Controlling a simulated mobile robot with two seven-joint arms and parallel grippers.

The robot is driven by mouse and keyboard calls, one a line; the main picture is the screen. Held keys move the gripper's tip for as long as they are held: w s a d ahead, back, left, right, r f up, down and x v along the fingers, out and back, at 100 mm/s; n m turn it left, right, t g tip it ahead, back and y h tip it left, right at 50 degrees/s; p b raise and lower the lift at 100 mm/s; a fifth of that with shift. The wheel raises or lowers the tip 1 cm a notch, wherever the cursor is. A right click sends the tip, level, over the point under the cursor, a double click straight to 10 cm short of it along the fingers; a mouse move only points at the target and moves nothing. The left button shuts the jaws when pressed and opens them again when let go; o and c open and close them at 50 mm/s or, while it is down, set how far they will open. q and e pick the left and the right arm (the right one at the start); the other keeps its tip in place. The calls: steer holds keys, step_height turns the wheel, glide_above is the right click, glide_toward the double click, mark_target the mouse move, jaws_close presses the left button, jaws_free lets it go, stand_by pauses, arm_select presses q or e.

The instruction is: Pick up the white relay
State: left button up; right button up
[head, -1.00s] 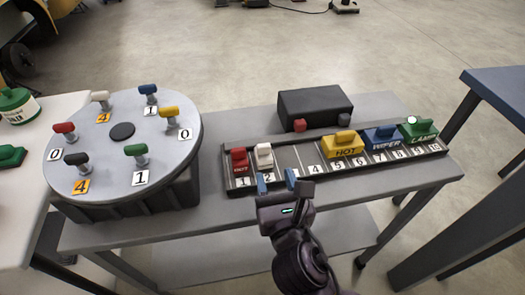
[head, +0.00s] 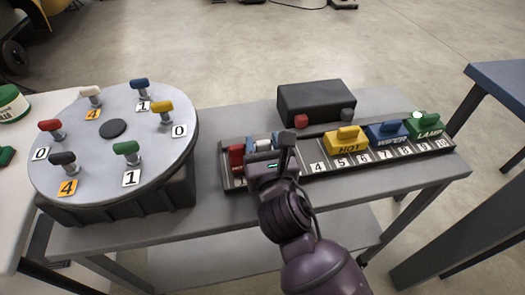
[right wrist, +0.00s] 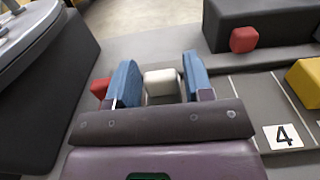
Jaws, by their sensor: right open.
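The white relay (head: 263,145) stands in the left part of the numbered rail (head: 318,176), just right of the red relay (head: 236,157). My right gripper (head: 263,143) is over it, open, with its blue fingers on either side of the relay. The right wrist view shows the white relay (right wrist: 162,84) between the two blue fingers (right wrist: 158,82), with its lower part hidden by my gripper. I cannot tell whether the fingers touch it. The red relay (right wrist: 101,88) shows just beyond the left finger. My left gripper is not in view.
On the rail's right are the yellow HOT relay (head: 346,141), blue WIPER relay (head: 387,133) and green LAMP relay (head: 425,124). A black box (head: 316,100) with a red button stands behind. A round grey dial table (head: 90,150) with several coloured knobs is left.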

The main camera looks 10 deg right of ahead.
steer(key=shift+w, duration=0.2)
steer(key=shift+r, duration=0.1)
steer(key=shift+c, duration=0.2)
steer(key=c, duration=0.7)
steer(key=shift+r, duration=0.1)
